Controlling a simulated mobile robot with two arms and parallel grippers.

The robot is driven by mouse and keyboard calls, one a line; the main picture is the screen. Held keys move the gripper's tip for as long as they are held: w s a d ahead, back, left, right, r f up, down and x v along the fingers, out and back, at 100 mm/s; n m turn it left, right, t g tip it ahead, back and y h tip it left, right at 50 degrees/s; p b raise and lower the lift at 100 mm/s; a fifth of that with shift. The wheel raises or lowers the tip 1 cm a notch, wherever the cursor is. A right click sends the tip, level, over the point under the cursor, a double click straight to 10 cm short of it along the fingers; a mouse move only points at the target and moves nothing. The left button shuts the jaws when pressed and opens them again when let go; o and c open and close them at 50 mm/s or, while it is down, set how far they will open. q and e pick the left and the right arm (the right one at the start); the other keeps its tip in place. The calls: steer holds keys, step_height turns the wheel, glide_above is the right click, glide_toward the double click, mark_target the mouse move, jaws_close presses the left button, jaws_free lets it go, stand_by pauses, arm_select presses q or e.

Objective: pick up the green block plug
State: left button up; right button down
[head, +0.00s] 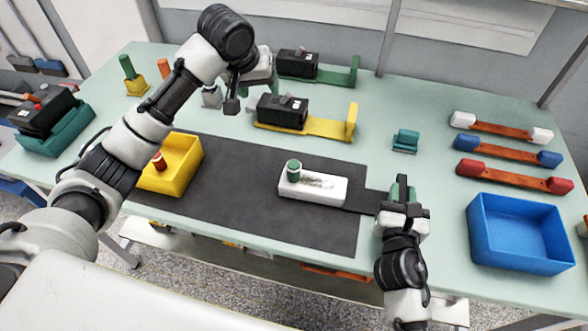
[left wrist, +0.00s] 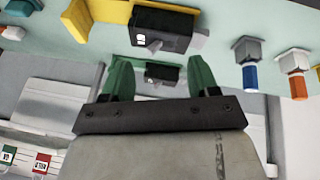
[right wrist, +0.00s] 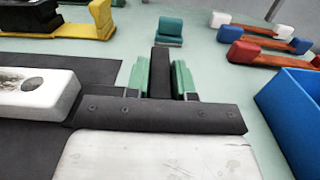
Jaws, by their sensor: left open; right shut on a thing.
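A green plug (head: 293,170) stands upright in the left end of a white block (head: 322,189) on the dark mat. Another green plug (head: 127,66) stands in a yellow base at the far left. My left gripper (head: 236,98) is above the table behind the mat, apart from both plugs. Its green fingers are open and empty in the left wrist view (left wrist: 161,80). My right gripper (head: 402,190) is right of the white block. In the right wrist view (right wrist: 159,78) it is shut on a dark bar (right wrist: 161,62). The green plug is outside both wrist views.
A yellow bin (head: 188,178) holds a red plug. Black breakers sit on a yellow holder (head: 335,129) and a green holder (head: 345,77). A teal block (head: 405,141), several brown bars and a blue bin (head: 520,232) are at the right.

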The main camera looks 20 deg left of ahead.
arm_select(q)
steer(key=s+d+m+g, duration=0.1)
steer(key=s+d+g, duration=0.2)
steer(key=s+d, duration=0.3)
steer(key=g+y, duration=0.1)
steer(key=g, duration=0.1)
glide_above(294, 164)
steer(key=shift+f+m, duration=0.4)
steer(key=shift+f, duration=0.5)
steer(key=f, duration=0.6)
steer(key=shift+s+d+f, duration=0.1)
steer(key=shift+s, duration=0.1)
steer(key=shift+w+f, duration=0.15)
steer(key=shift+f, duration=1.3)
steer(key=shift+w+f, duration=0.1)
steer(key=shift+f, duration=1.35)
steer(key=c, duration=1)
step_height(294, 164, up, 11)
steer(key=shift+c, duration=0.3)
arm_select(e)
steer(key=c, duration=0.9)
jaws_free()
